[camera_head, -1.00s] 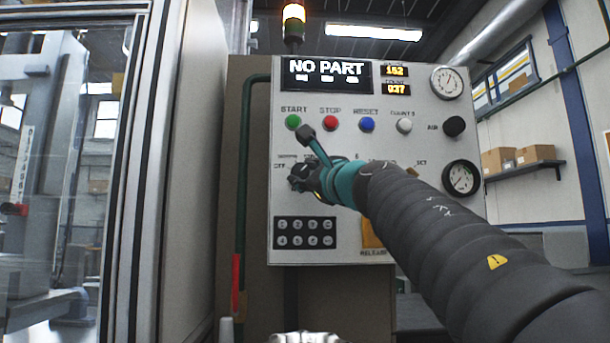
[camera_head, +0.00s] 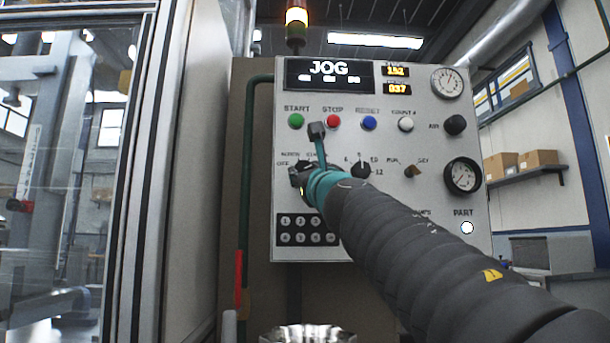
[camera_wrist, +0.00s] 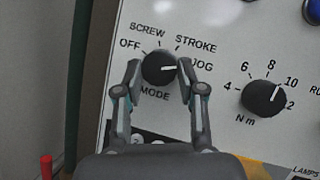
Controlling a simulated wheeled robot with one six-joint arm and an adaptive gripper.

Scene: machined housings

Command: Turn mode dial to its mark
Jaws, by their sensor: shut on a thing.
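The mode dial (camera_wrist: 157,68) is a round black knob with a white pointer line, on the pale panel in the wrist view. Its labels read OFF, SCREW, STROKE and JOG around the top, with MODE below. The pointer line aims right, toward JOG. My gripper (camera_wrist: 159,70) has one finger on each side of the dial and is shut on it. In the head view my gripper (camera_head: 301,180) is at the panel's left side and largely hides the dial. The display (camera_head: 329,74) reads JOG.
The N m dial (camera_wrist: 264,98) stands right of the mode dial, apart from my fingers. Above the mode dial are the green START (camera_head: 296,121) and red STOP (camera_head: 333,121) buttons. A black keypad (camera_head: 292,230) lies below. A green pipe (camera_head: 246,170) runs along the panel's left edge.

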